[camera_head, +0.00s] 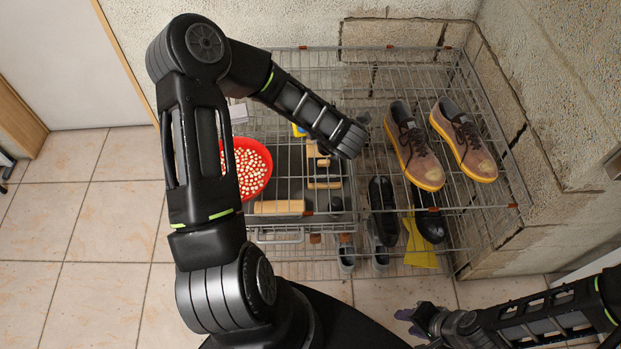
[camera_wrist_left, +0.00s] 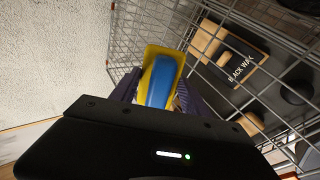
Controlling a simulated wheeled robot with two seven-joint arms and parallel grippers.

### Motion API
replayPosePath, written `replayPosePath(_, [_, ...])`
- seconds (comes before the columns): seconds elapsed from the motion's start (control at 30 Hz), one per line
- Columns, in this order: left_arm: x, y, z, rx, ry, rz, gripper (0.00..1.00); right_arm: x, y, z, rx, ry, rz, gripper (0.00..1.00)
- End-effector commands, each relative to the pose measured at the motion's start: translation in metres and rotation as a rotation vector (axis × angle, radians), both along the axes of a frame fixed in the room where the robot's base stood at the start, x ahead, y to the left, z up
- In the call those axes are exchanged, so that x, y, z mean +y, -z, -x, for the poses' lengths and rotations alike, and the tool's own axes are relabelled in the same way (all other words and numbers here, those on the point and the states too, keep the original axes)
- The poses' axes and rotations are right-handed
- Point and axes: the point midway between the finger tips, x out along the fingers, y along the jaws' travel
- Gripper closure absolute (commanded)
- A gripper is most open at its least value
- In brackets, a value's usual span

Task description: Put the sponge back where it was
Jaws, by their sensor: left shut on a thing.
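The sponge (camera_wrist_left: 160,82), yellow with a blue middle, is between the purple fingers of my left gripper (camera_wrist_left: 157,88) in the left wrist view. The gripper is shut on it, beside the wire rack. In the head view only a small yellow and blue bit of the sponge (camera_head: 299,130) shows left of my left forearm; the left fingers are hidden there. My right gripper (camera_head: 408,320) is low at the right in the head view, away from the rack. Its fingers are too small to tell whether they are open.
The wire rack (camera_head: 480,207) holds brown shoes (camera_head: 414,146), a red bowl (camera_head: 246,168) of beads and a wooden brush (camera_head: 278,207). A black wax box (camera_wrist_left: 234,64) lies near the sponge in the left wrist view. Dark shoes and a yellow item (camera_head: 420,245) are lower down.

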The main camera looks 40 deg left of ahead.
Motion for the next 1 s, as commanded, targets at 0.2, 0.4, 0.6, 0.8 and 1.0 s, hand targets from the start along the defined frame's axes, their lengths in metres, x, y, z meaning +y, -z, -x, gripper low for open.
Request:
replayPosePath(0.2, [0.012,-0.001,0.058,0.133,-0.468,0.349,0.79,0.000,-0.024,0.001,0.004,0.001,0.002,0.61])
replayPosePath(0.4, [-0.017,-0.015,0.097,0.093,-0.918,0.707,0.79,-0.001,-0.043,0.002,0.008,0.002,0.004,0.61])
replayPosePath(0.6, [-0.050,-0.034,0.101,-0.024,-1.195,0.905,0.79,-0.001,-0.052,0.003,0.011,0.001,0.005,0.61])
replayPosePath(0.8, [-0.056,-0.035,0.099,-0.049,-1.242,0.935,0.79,-0.001,-0.051,0.004,0.011,0.001,0.005,0.61])
replayPosePath(1.0, [-0.056,-0.033,0.100,-0.046,-1.240,0.932,0.79,-0.001,-0.051,0.004,0.011,0.001,0.005,0.61])
